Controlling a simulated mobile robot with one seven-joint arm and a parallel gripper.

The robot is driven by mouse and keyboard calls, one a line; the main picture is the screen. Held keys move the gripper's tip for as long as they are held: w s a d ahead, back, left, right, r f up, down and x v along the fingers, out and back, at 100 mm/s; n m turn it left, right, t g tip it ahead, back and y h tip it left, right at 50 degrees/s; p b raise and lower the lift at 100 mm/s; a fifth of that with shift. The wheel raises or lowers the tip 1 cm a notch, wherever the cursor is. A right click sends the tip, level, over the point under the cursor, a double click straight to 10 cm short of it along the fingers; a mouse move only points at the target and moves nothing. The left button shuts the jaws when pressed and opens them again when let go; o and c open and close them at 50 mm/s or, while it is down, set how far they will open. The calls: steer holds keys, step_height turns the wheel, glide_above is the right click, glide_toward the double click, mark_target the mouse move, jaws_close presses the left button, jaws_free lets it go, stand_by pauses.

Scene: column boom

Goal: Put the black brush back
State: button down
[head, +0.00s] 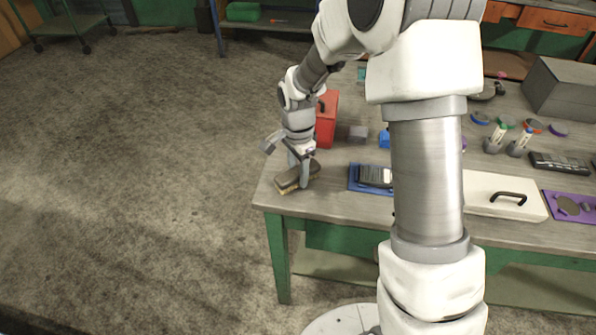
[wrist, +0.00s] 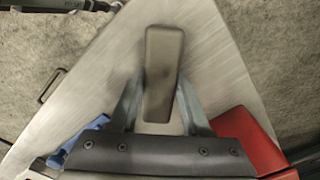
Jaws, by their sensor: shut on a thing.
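The brush (head: 292,183) has a dark back and tan bristles. It is at the left front corner of the workbench. My gripper (head: 301,170) reaches down over it, with its fingers at the sides of the brush. In the wrist view, the dark long back of the brush (wrist: 163,60) lies between the two fingers of my gripper (wrist: 161,105), which is shut on it. I cannot tell whether the bristles touch the bench top or are just above it.
A red box (head: 327,120) stands close behind the brush. A blue tray (head: 355,187) with a dark item lies to its right, partly behind my arm. A white case (head: 482,204) is further right. The bench (head: 340,209) is bare between brush and blue tray.

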mark_target(298, 170)
steer(key=shift+f, duration=0.15)
steer(key=shift+c, duration=1.8)
jaws_free()
step_height(298, 170, up, 11)
steer(key=shift+f+p, duration=0.1)
steer(key=shift+p, duration=0.55)
steer(key=s+d+r+n+t, duration=0.3)
steer(key=s+d+r+n, duration=0.2)
steer(key=s+r, duration=0.6)
steer(key=s+d+r+n+t, duration=0.2)
steer(key=s+n, duration=0.5)
steer(key=s, duration=0.4)
steer(key=shift+d+r+t, duration=0.3)
steer(key=shift+d+r, duration=0.6)
steer(key=shift+d, duration=0.1)
